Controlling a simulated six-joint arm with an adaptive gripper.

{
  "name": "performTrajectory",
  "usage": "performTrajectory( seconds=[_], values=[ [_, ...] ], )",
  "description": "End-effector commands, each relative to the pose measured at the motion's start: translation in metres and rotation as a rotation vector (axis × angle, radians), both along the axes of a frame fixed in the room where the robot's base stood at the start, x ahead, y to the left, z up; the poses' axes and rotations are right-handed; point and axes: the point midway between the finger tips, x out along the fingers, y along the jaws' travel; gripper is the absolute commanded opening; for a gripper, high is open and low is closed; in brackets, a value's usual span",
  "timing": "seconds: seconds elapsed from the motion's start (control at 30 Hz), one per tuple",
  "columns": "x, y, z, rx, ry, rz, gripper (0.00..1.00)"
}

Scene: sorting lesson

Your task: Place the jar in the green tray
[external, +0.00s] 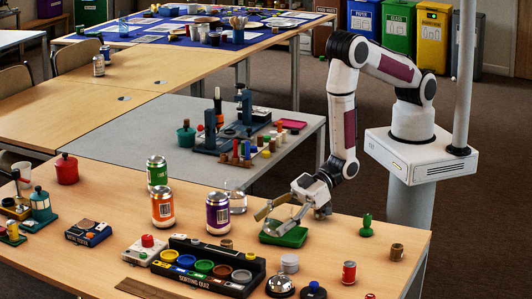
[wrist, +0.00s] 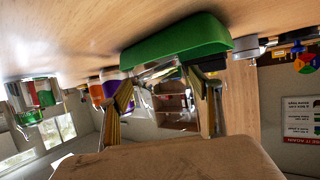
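The green tray (external: 284,236) lies on the near wooden table. It also shows, upside down, at the top of the wrist view (wrist: 180,40). My gripper (external: 281,212) is low over the tray, its two tan fingers apart. In the wrist view my gripper (wrist: 163,95) has a pale, clear-edged shape between its fingers, by the tray. I cannot tell whether this is a glass jar held there. A clear glass vessel (external: 237,203) stands behind the purple can, apart from my gripper; I cannot tell whether it is the task's jar.
The purple can (external: 217,213) and orange can (external: 163,208) stand left of the tray. The sorting rack (external: 207,268), a grey-lidded pot (external: 289,263) and a bell (external: 280,286) are in front. A green piece (external: 366,226) stands to the right, with some clear tabletop between.

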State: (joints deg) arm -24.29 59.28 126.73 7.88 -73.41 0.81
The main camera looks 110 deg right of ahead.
Motion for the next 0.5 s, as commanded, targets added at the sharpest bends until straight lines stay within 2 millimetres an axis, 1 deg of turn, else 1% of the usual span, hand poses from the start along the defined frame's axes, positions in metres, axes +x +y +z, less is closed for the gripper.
performTrajectory(
  seconds=[0.27,0.5],
  values=[
    [0.000,0.000,0.006,0.001,-0.001,-0.001,0.63],
    [-0.017,-0.005,0.012,-0.001,0.001,-0.001,0.63]
  ],
)
